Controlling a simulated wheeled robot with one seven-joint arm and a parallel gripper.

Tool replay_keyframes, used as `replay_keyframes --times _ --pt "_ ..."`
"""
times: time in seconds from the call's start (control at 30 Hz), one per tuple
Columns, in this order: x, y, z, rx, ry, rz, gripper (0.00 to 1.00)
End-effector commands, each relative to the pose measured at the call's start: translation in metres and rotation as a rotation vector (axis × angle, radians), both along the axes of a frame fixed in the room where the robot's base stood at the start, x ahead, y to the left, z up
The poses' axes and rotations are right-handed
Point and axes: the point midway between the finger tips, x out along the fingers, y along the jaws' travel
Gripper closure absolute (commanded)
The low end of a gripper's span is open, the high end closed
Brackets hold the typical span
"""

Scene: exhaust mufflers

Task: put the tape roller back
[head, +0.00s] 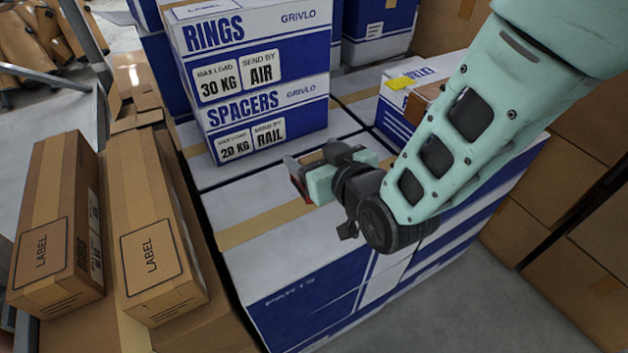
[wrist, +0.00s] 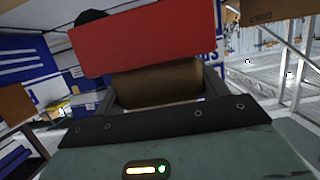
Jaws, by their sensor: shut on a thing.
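My gripper (head: 308,180) is above the top of a white and blue carton in the middle of the head view, in front of the stacked RINGS and SPACERS boxes. It is shut on the tape roller, which shows only as a small red and brown piece at the fingertips. In the wrist view the tape roller has a red plate (wrist: 145,38) and a brown tape roll (wrist: 157,83) between the dark fingers (wrist: 160,100). Most of the tape roller is hidden by my gripper in the head view. I cannot tell whether it touches the carton.
The RINGS box (head: 250,40) sits on the SPACERS box (head: 268,120), just behind my gripper. A white and blue box (head: 393,112) with a yellow item (head: 401,83) stands to the right. Brown labelled cartons (head: 150,255) lie at the left. The carton top (head: 250,208) left of my gripper is clear.

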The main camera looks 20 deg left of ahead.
Motion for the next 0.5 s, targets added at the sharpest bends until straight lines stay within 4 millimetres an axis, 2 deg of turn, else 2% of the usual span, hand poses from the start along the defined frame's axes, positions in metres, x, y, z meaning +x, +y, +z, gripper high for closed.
replay_keyframes --times 0.03,0.23,0.5 --pt "0.0 0.0 -0.009 0.0 0.0 0.001 0.61" --pt "0.0 0.001 -0.023 0.001 -0.002 0.001 0.61" --pt "0.0 0.0 -0.055 0.002 -0.002 0.001 0.61"
